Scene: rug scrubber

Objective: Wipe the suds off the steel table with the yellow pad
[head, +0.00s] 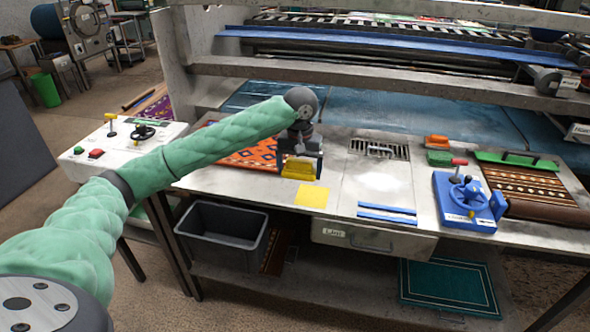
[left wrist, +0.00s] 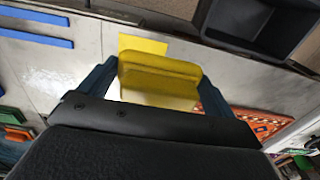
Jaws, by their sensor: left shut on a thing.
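The steel table (head: 335,220) runs across the middle of the head view. A white patch of suds (head: 385,183) lies on it in front of a drain grate; it also shows at the left in the left wrist view (left wrist: 48,82). My left gripper (head: 299,165) is shut on the yellow pad (head: 298,168), which sits between its fingers in the left wrist view (left wrist: 158,75). The pad is left of the suds, near a flat yellow square (head: 312,196). I cannot tell whether the pad touches the table. My right gripper is not in view.
Two blue strips (head: 387,214) lie in front of the suds. A blue tool (head: 468,200) and a rolled patterned rug (head: 535,190) stand to the right. A patterned rug (head: 250,158) lies behind my left arm. A grey bin (head: 222,235) is below the table.

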